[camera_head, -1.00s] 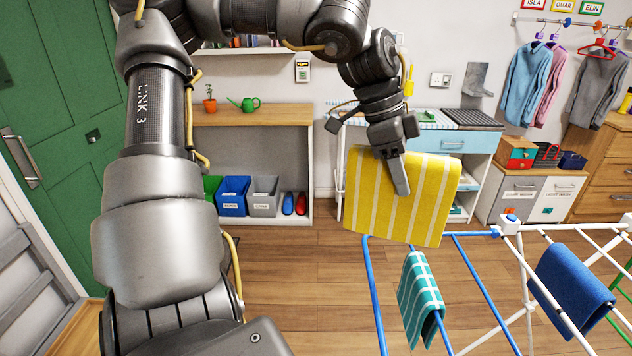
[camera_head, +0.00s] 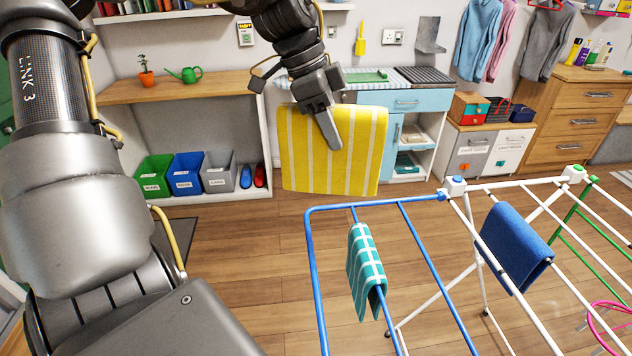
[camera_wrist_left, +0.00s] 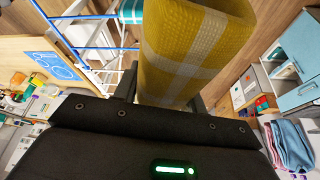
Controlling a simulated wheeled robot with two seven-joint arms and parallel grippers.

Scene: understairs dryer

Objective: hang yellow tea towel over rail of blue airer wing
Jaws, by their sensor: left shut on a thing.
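The yellow tea towel (camera_head: 355,150) with white stripes hangs from my left gripper (camera_head: 331,138), which is shut on it. In the left wrist view the towel (camera_wrist_left: 190,55) fills the upper middle, folded over, between the fingers. In the head view the towel appears above and behind the far end of the blue airer wing (camera_head: 370,204), apart from its rails. A teal checked cloth (camera_head: 366,265) hangs over one inner rail of that wing. My right gripper is not in view.
A dark blue towel (camera_head: 515,245) hangs on the airer's white middle section. A green wing (camera_head: 572,212) stands at the right. A shelf unit (camera_head: 190,90) with green, blue and grey bins and a light blue cabinet (camera_head: 408,98) stand at the back wall.

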